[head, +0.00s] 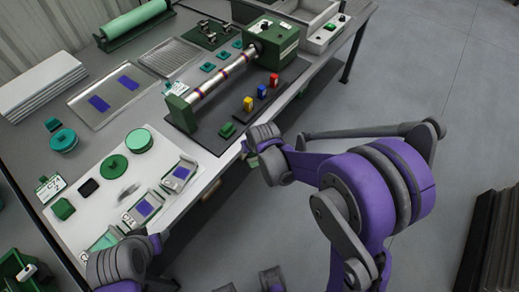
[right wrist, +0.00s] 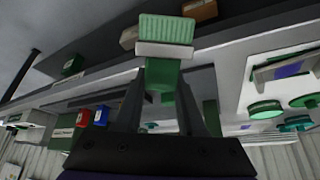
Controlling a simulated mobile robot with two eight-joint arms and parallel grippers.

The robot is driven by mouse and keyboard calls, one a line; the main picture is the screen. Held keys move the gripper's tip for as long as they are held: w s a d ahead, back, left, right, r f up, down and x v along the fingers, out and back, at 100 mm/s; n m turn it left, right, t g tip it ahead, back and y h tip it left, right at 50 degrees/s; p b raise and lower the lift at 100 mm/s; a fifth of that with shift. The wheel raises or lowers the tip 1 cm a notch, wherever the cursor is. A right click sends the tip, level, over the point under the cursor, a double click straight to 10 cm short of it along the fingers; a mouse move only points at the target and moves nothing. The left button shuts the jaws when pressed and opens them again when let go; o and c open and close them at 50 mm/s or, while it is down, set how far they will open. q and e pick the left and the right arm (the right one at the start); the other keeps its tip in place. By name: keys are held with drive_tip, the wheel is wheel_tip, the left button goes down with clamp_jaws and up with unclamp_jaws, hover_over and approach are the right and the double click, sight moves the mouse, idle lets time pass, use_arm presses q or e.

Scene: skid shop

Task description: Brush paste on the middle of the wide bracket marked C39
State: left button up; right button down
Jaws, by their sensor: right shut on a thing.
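My right gripper (right wrist: 165,100) is shut on a green-handled brush (right wrist: 163,75) with a pale collar and green bristles. In the head view this gripper (head: 252,158) is by the table's front edge, and the brush is hard to make out. Three metal brackets lie in a row on the white mat (head: 92,215): one at the right (head: 180,174), one in the middle (head: 146,207), and one at the left (head: 105,240), partly behind my left arm. Two show blue patches. Their small tags are too small to read surely. My left gripper (head: 154,243) is low at the left; its fingers are unclear.
A roller machine (head: 222,78) and coloured blocks (head: 248,103) stand to the right. A tray with blue patches (head: 113,92) lies behind.

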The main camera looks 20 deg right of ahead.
drive_tip(key=w+a+r+n+t+y+b, duration=0.1)
drive_tip(key=w+a+t+b, duration=0.15)
drive_tip(key=a, duration=0.45)
drive_tip(key=w+a+r+n+t+y+b, duration=0.1)
drive_tip(key=w+a+n+t+y, duration=0.15)
drive_tip(key=a, duration=0.45)
drive_tip(key=a+r+n+t+y+b, duration=0.15)
drive_tip(key=a+r, duration=0.25)
drive_tip(key=a, duration=0.4)
drive_tip(key=a+r+t+y+b, duration=0.2)
drive_tip(key=a+r+y+b, duration=0.15)
drive_tip(key=a, duration=0.45)
drive_tip(key=shift+h, duration=0.45)
drive_tip(key=f+b, duration=0.3)
drive_tip(key=f, duration=0.1)
drive_tip(key=shift+s+d, duration=0.25)
drive_tip(key=shift+s, duration=0.15)
